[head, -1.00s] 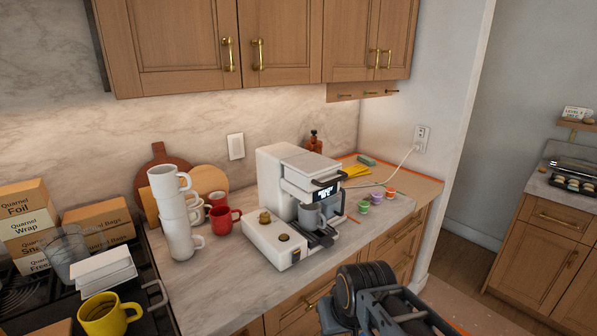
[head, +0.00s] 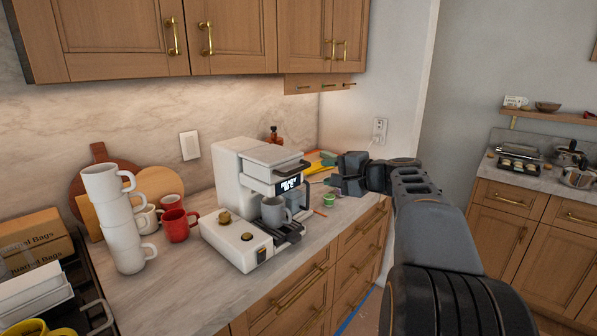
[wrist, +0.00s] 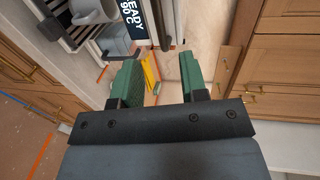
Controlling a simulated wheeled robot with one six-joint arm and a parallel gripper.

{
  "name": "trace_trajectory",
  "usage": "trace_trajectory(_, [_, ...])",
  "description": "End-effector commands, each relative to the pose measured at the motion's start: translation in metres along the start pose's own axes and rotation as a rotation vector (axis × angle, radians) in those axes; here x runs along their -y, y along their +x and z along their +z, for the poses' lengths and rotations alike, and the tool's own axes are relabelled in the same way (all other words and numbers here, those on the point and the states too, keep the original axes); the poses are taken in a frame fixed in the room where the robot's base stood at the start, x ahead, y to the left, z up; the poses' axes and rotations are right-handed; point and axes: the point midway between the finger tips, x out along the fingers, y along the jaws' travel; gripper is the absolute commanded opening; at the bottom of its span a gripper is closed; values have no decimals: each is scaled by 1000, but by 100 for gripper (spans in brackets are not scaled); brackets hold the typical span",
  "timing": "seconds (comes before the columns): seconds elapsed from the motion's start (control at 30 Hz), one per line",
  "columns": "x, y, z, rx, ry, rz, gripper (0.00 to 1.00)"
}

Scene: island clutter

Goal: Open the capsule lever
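The white coffee machine (head: 232,170) stands on the marble counter, its screen (head: 289,185) lit with "READY". The dark capsule lever (head: 293,167) sticks out at the machine's upper front, above the screen, and looks lowered. A grey mug (head: 274,211) stands on the drip tray below. My gripper (head: 333,171) is just right of the lever, apart from it. In the wrist view my gripper (wrist: 160,78) shows two green fingers spread apart with nothing between them. The screen (wrist: 134,20) shows beyond them, and a dark bar beside it seems to be the lever.
Stacked white mugs (head: 127,220) and a red mug (head: 180,225) stand left of the machine. A green-topped capsule (head: 328,200) shows under my gripper; other capsules are hidden. Yellow and green items (head: 322,167) lie behind. Upper cabinets (head: 235,35) hang above.

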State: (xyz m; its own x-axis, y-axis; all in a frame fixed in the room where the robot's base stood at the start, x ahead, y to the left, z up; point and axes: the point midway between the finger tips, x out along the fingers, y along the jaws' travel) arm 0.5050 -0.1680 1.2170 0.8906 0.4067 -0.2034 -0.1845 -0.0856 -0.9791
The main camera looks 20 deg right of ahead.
Motion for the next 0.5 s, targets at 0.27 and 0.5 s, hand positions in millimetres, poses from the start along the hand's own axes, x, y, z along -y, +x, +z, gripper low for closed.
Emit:
trace_trajectory(0.27, [1,56,1,4,0,3,40])
trace_trajectory(0.5, [0,92,0,1,0,4,40])
